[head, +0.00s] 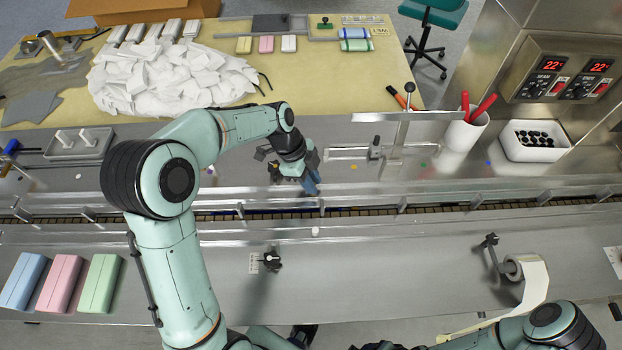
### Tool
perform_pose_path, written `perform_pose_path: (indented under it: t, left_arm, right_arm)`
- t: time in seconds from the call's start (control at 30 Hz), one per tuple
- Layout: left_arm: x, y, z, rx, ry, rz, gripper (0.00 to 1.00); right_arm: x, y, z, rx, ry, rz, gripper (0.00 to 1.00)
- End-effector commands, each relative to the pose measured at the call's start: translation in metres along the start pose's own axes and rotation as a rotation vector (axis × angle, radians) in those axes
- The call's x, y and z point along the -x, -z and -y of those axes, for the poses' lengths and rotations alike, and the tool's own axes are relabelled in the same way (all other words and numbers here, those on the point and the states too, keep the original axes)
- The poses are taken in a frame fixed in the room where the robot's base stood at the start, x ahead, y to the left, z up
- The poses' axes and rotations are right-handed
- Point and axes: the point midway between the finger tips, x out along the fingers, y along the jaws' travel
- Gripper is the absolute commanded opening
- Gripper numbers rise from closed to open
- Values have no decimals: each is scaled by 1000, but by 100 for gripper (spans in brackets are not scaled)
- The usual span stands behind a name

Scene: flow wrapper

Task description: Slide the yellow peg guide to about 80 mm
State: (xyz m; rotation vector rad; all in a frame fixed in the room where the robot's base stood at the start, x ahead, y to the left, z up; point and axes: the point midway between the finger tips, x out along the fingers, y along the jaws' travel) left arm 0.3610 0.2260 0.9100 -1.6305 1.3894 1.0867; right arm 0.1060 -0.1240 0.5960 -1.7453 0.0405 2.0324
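No guide with a clearly yellow peg can be picked out. A small yellow dot (353,167) shows on the steel deck behind the conveyor, just right of my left gripper. A metal bracket with an upright dark knob (375,147) stands behind that dot. My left gripper (307,181) reaches down at the rear rail of the conveyor, left of the yellow dot. Blue shows at its fingertips; whether this is part of the fingers or a thing between them is unclear. My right arm crosses the bottom right corner; its fingers do not show.
A steel rail (440,190) runs along the conveyor. A black knob (271,261) and paper roll (530,280) are on the front deck.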

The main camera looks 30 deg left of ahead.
Motion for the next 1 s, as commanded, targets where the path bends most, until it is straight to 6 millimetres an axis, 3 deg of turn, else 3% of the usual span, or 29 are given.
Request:
perform_pose_path:
  t: [0.2, 0.4, 0.43, 0.5, 0.83, 1.0]
  left_arm:
    - [-2, -2, 0, 2, -4, 1, 0]
    - [-1, -1, 0, 3, -5, 1, 0]
    - [-1, -1, 0, 3, -5, 1, 24]
    - [-1, -1, 0, 3, -5, 1, 41]
    - [3, -1, 1, 2, -2, 1, 41]
    - [26, -1, 2, 1, 2, 1, 41]
  right_arm:
    - [-11, -3, -5, -2, -2, 5, 65]
    - [-9, -2, -4, -2, -2, 4, 65]
    - [-9, -2, -4, -2, -2, 4, 65]
    - [-9, -2, -4, -2, -1, 4, 65]
    - [-8, -2, -4, -2, -1, 4, 65]
    - [-7, -2, -3, -1, -1, 3, 65]
